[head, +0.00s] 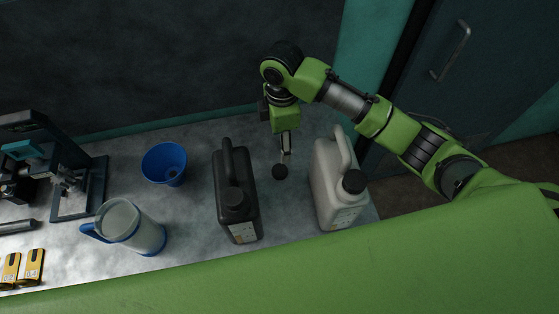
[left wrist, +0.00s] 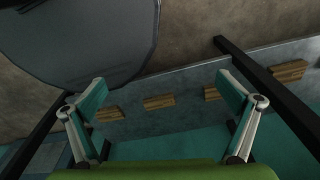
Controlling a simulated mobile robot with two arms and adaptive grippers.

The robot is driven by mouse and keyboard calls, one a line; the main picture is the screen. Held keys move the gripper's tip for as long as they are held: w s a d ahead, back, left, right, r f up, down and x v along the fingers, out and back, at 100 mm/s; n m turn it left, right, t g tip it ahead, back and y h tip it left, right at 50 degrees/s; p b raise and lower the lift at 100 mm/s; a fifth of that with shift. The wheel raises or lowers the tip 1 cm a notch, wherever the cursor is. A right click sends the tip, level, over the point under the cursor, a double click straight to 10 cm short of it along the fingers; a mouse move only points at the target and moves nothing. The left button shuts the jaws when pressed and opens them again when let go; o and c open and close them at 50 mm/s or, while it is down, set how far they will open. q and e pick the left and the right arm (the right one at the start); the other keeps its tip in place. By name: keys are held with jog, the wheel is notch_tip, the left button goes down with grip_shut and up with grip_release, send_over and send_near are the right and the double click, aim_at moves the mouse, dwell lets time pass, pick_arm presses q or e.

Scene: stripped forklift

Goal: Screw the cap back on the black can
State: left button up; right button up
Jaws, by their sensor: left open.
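The black can (head: 236,205) stands upright on the grey bench in the head view, its handle toward the back. A dark round top shows at its front end; I cannot tell whether that is an open neck. A small round black cap (head: 280,172) is to its right, between the black can and the white can. My right gripper (head: 286,158) points down just behind the cap; I cannot tell whether it touches it or how far its fingers are apart. My left gripper (left wrist: 160,82) is open and empty in the left wrist view, outside the head view.
A white can (head: 328,190) with a black cap stands at the right. A wall rises behind the bench.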

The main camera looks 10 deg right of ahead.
jog(key=s, duration=0.1)
jog(key=p, duration=0.2)
send_over(280, 170)
jog(key=f, duration=0.7)
jog(key=shift+s+d+f, duration=0.1)
jog(key=shift+s+f, duration=0.1)
jog(key=shift+f, duration=0.45)
pick_arm(q)
jog(key=shift+s+r, duration=0.8)
jog(key=shift+s, duration=0.15)
pick_arm(e)
jog(key=shift+f+p, duration=0.3)
jog(key=shift+f, duration=0.4)
pick_arm(q)
jog(key=shift+s+r+p, duration=0.15)
jog(key=shift+r+p, duration=0.3)
jog(key=shift+r, duration=0.45)
pick_arm(e)
jog(key=shift+w+f, duration=0.15)
jog(key=shift+f, duration=1.8)
jog(key=c, duration=0.8)
